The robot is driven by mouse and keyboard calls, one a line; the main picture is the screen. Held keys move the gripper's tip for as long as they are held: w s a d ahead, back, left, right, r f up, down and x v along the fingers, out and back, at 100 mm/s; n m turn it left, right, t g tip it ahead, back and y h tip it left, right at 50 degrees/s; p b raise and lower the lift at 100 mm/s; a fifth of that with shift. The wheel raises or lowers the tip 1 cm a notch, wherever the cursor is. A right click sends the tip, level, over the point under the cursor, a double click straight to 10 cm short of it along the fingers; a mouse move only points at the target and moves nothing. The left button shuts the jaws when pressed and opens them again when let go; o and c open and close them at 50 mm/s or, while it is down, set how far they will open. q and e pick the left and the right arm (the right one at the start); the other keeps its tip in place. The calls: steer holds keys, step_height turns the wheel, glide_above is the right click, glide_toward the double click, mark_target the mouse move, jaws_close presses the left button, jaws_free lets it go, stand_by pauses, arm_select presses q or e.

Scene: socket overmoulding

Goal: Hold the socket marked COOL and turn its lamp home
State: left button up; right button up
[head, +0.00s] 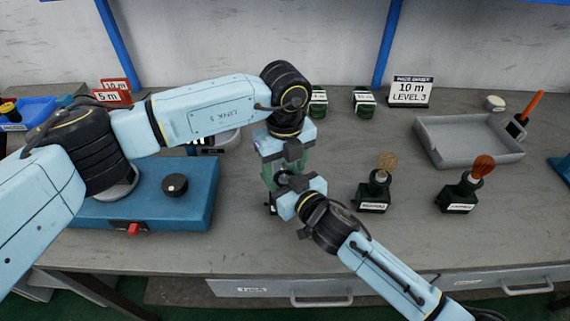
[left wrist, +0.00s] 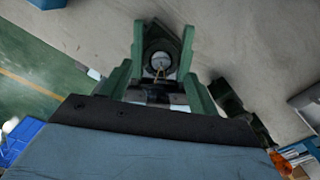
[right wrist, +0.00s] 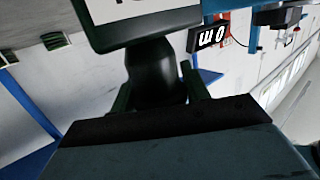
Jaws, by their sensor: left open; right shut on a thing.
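My left gripper (head: 269,180) points down over the bench, centre left of the head view. Its green fingers stand apart in the left wrist view, with a round clear lamp (left wrist: 160,62) between them, seen from above. I cannot tell whether they touch it. My right gripper (head: 281,187) comes in from the lower right just below and is shut on a dark socket (right wrist: 152,72). The right wrist view shows the socket's body between the fingers and part of a white label, whose word I cannot read. In the head view my grippers hide most of this socket and lamp.
Two dark sockets with an amber lamp (head: 387,161) and an orange lamp (head: 483,166) stand to the right. A grey tray (head: 470,158) lies behind them. A blue box with a black knob (head: 174,185) is at left.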

arm_select(q)
steer(key=c, duration=1)
steer(key=shift+m, duration=0.9)
steer(key=o, duration=1)
steer(key=shift+r, duration=0.15)
step_height(320, 180, up, 12)
